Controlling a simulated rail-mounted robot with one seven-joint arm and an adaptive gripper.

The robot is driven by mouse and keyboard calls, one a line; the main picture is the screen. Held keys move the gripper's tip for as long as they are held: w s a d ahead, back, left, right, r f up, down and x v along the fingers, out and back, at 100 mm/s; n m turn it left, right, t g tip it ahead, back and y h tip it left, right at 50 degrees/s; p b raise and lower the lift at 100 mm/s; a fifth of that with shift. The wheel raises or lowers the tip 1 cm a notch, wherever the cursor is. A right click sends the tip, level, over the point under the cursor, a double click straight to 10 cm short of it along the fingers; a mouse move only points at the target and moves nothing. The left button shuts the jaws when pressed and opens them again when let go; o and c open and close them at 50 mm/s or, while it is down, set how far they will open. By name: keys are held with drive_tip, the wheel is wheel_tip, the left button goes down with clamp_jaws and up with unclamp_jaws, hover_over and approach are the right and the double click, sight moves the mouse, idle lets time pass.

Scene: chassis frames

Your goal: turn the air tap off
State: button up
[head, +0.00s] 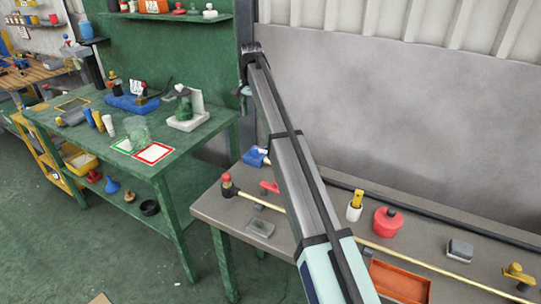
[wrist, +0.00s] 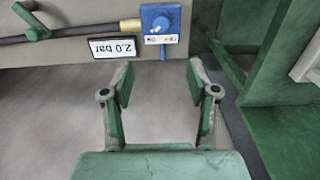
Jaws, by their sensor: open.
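A white OFF/ON label (wrist: 161,39) lies beside the knob; I cannot tell clearly which way the knob points. A "2.0 bar" display (wrist: 114,48) reads upside down left of it. My gripper (wrist: 160,76) is open and empty, its fingers below the tap in the picture and apart from it. In the head view a blue item (head: 256,156), probably the tap, stands at the grey bench's far left end.
A green bench (head: 60,129) with several items stands left. A green lever (wrist: 35,27) sits on the pipe.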

sight(254, 149)
wheel_tip(254, 149, down, 17)
drive_tip(key=p, duration=0.2)
drive_tip(key=shift+f+p, duration=0.15)
drive_tip(key=shift+p, duration=0.15)
clamp_jaws()
